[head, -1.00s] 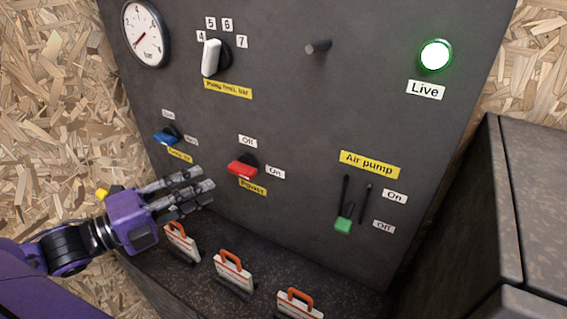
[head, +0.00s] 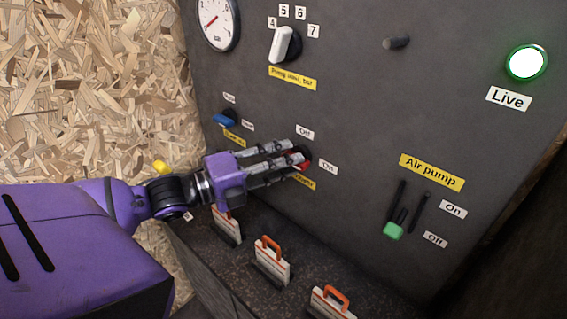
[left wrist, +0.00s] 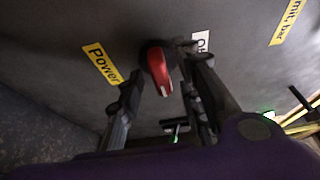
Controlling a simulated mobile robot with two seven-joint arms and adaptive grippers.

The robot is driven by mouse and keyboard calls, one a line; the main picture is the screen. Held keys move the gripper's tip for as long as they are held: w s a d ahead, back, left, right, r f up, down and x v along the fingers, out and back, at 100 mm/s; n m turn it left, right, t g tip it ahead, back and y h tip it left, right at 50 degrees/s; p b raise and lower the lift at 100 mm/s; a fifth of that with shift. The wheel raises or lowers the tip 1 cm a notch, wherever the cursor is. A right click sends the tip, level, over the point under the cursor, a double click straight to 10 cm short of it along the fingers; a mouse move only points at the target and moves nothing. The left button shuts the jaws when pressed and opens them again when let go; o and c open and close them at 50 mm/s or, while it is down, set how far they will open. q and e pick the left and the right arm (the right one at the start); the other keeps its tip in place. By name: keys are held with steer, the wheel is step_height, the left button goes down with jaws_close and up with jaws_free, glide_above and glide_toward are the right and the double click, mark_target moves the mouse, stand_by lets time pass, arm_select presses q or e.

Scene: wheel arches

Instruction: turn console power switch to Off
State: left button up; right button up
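The red power switch (head: 304,161) is on the dark console panel, partly hidden by my left gripper (head: 300,164) in the head view. Its "Off" label (head: 305,131) is above it and its "On" label (head: 328,167) to its right. In the left wrist view the red switch (left wrist: 158,72) sits between the two fingers of my open left gripper (left wrist: 163,82), with gaps visible beside it. The white-marked end of its handle points away from the "Power" label's side, roughly toward the "On" side. My right gripper is not in view.
A blue switch (head: 225,120) is left of the power switch, and a white-handled knob (head: 282,44) is above. The green air pump lever (head: 394,230) is to the right. The "Live" lamp (head: 527,62) is lit. Several orange-handled tags (head: 272,262) stand on the ledge below.

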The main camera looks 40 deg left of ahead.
arm_select(q)
steer(key=shift+c, duration=0.4)
jaws_close()
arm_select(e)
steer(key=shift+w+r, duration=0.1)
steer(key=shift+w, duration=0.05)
arm_select(q)
steer(key=shift+n, duration=0.3)
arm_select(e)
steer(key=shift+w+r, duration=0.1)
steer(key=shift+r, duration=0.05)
arm_select(q)
steer(key=n+t+y+p, duration=0.2)
steer(key=n, duration=0.5)
steer(key=n+t+y+p, duration=0.2)
steer(key=n, duration=0.5)
steer(key=d+f+n+t+y+p, duration=0.1)
steer(key=n+t+y+p, duration=0.1)
steer(key=n, duration=0.5)
steer(key=shift+n, duration=0.3)
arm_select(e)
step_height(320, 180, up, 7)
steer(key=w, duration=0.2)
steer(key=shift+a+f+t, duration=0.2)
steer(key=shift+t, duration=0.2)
arm_select(q)
steer(key=shift+n+y+p, duration=0.3)
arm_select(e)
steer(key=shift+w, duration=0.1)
